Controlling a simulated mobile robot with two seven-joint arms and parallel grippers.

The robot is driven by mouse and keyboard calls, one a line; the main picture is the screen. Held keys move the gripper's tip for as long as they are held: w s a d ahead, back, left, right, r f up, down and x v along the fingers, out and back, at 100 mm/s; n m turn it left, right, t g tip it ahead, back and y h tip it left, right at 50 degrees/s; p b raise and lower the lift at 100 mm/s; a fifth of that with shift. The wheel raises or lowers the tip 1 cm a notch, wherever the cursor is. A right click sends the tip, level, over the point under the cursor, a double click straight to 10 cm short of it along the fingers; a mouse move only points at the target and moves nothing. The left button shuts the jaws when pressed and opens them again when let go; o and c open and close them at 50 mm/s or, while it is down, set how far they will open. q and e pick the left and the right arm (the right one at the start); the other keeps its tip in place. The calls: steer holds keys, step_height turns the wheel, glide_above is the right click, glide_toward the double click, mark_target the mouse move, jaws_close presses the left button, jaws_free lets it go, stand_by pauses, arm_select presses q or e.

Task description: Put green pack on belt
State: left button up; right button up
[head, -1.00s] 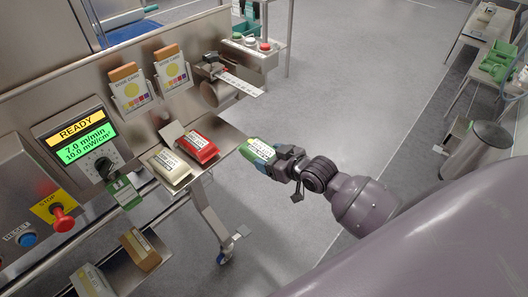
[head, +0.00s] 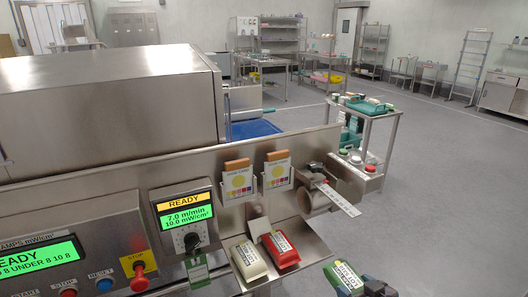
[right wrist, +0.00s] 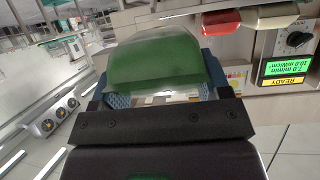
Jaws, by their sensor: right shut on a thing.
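The green pack (head: 345,276) with a pale label is at the bottom edge of the head view, right of the red pack. My right gripper (head: 372,288) is shut on it and holds it in the air. In the right wrist view the green pack (right wrist: 155,62) fills the space between the blue fingertips (right wrist: 160,96). The blue belt (head: 254,129) shows beyond the steel panel, at the open end of the big steel tunnel (head: 110,95). My left gripper is not in view.
A red pack (head: 281,250) and a cream pack (head: 249,261) lie on a small steel shelf. The steel panel with card holders (head: 240,184) and a label roll (head: 318,200) stands between shelf and belt. A cart with green trays (head: 366,107) is behind. Open floor lies to the right.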

steer(key=a+r+m+h, duration=0.1)
steer(key=r, duration=0.3)
steer(key=s+a+r+m+h, duration=0.1)
steer(key=a+r, duration=0.1)
steer(key=r, duration=0.2)
steer(key=a+r+m+h, duration=0.1)
steer(key=a+r+h, duration=0.1)
steer(key=r, duration=0.3)
steer(key=shift+s+a+t, duration=0.15)
steer(key=shift+s+t, duration=0.15)
steer(key=shift+t, duration=0.1)
steer(key=shift+c, duration=0.6)
steer(key=shift+a, duration=0.2)
steer(key=f, duration=0.2)
steer(key=s+f, duration=0.1)
steer(key=f, duration=0.2)
steer(key=shift+s+a+f, duration=0.15)
steer(key=shift+s+f, duration=0.15)
steer(key=shift+f, duration=0.05)
steer(key=shift+a, duration=0.15)
